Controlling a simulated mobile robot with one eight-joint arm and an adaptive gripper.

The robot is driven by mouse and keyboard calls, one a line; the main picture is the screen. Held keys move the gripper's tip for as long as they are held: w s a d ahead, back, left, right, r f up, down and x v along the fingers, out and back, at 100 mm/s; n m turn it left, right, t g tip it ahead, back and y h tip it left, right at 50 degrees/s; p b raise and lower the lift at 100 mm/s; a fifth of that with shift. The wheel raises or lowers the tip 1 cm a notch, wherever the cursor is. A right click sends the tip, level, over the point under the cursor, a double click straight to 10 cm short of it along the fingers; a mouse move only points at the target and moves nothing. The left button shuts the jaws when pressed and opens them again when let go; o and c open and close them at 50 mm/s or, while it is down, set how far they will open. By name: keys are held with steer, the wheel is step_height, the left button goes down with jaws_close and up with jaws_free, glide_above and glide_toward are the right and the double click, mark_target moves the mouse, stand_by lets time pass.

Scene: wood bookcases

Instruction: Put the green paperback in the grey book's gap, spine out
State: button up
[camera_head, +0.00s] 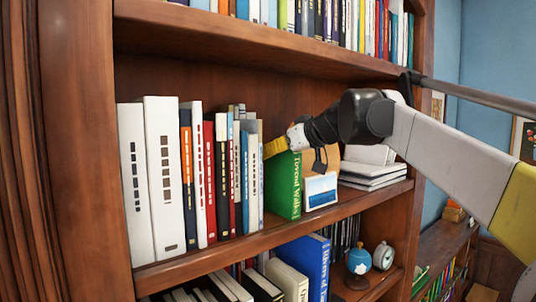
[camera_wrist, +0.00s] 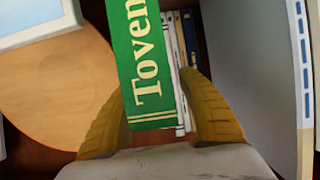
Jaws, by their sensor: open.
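The green paperback (camera_head: 284,186) stands upright on the middle shelf, its lettered spine facing out, at the right of the book row. In the wrist view the green paperback (camera_wrist: 149,65) lies between the two yellow fingers of my gripper (camera_wrist: 155,85). The fingers are open, with room on the right side; I cannot tell whether the left one touches it. In the head view my gripper (camera_head: 276,147) is at the book's upper part. A large grey cover (camera_wrist: 245,65) fills the right of the wrist view. I cannot tell which spine is the grey book's, and no clear gap shows.
A row of books (camera_head: 190,180) stands left of the green paperback. A round wooden piece (camera_wrist: 50,95) and a small blue-and-white picture (camera_head: 320,190) are close on its right. Flat white books (camera_head: 372,172) lie further right. The shelf above (camera_head: 250,35) limits height.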

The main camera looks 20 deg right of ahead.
steer(key=v, duration=1.2)
steer(key=s+d+f+m+t+h, duration=0.1)
steer(key=s+d+f+m+h, duration=0.3)
steer(key=f, duration=0.3)
steer(key=s+d+f+m+t+h, duration=0.1)
steer(key=s+f+m+t+h, duration=0.1)
steer(key=s+f+m+h, duration=0.3)
steer(key=s+a+f+n+g+y, duration=0.1)
steer(key=s+a+f+g, duration=0.3)
steer(key=f, duration=0.6)
steer(key=s+a+f+n+g+y, duration=0.1)
steer(key=s+a+f+n, duration=0.15)
steer(key=s+f, duration=0.55)
steer(key=s+a+f+n+g+y, duration=0.1)
steer(key=s+a+f+g+y, duration=0.3)
steer(key=f, duration=0.8)
step_height(320, 180, down, 47)
steer(key=a+h+b, duration=0.1)
steer(key=h+b, duration=0.1)
steer(key=b, duration=4.4)
steer(key=shift+a+f+t, duration=0.15)
steer(key=shift+a+t, duration=0.05)
steer(key=shift+t, duration=0.2)
